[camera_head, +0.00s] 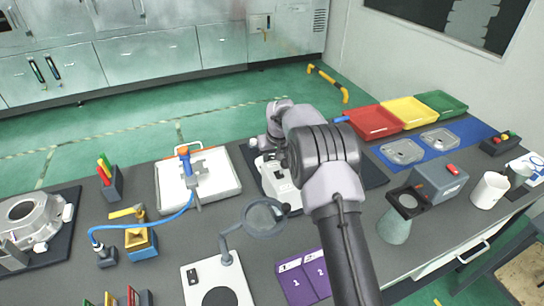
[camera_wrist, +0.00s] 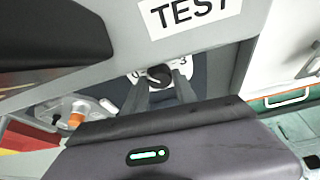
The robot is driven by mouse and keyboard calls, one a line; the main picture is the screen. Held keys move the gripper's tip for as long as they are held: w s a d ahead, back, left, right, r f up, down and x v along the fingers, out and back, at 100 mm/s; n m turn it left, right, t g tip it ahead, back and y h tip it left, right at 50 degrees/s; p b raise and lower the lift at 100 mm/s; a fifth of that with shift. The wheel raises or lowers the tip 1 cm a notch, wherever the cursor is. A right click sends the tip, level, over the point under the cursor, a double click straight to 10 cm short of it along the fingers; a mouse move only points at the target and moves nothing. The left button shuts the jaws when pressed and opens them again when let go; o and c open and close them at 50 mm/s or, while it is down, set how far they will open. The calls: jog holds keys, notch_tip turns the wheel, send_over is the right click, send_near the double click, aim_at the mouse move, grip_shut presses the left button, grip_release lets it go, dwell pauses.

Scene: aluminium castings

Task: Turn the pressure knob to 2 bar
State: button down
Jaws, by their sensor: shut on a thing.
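The black pressure knob (camera_wrist: 158,74) shows in the wrist view, on a white dial plate (camera_wrist: 146,84) with a 0 at its left and a 3 at its right. A light mark shows on the knob, but I cannot read its exact setting. My gripper (camera_wrist: 161,83) is shut on the knob, one finger at each side. A grey panel above the dial carries a white TEST label (camera_wrist: 190,12). In the head view my arm covers the gripper and the knob; part of a white device (camera_head: 275,182) shows beside my arm.
A round magnifier (camera_head: 263,217) on a stand is close to the front left of my arm. Red (camera_head: 374,122), yellow (camera_head: 408,111) and green (camera_head: 441,103) trays stand at the back right. A blue hose (camera_head: 150,225) crosses the bench at the left.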

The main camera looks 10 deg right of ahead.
jog(key=m+h, duration=0.1)
jog(key=m, duration=0.2)
jog(key=m+h, duration=0.1)
jog(key=m, duration=0.3)
jog(key=shift+w+a+h, duration=0.1)
jog(key=shift+a+h, duration=0.1)
jog(key=shift+h, duration=0.1)
jog(key=m+g+h+p, duration=0.1)
jog(key=m+p, duration=0.1)
jog(key=m, duration=0.1)
jog(key=shift+r+m, duration=0.1)
jog(key=shift+m, duration=0.2)
jog(key=shift+m+g+p, duration=0.3)
jog(key=shift+m+p, duration=0.15)
jog(key=shift+m, duration=0.15)
jog(key=shift+m+h, duration=0.3)
jog(key=c, duration=1)
grip_release()
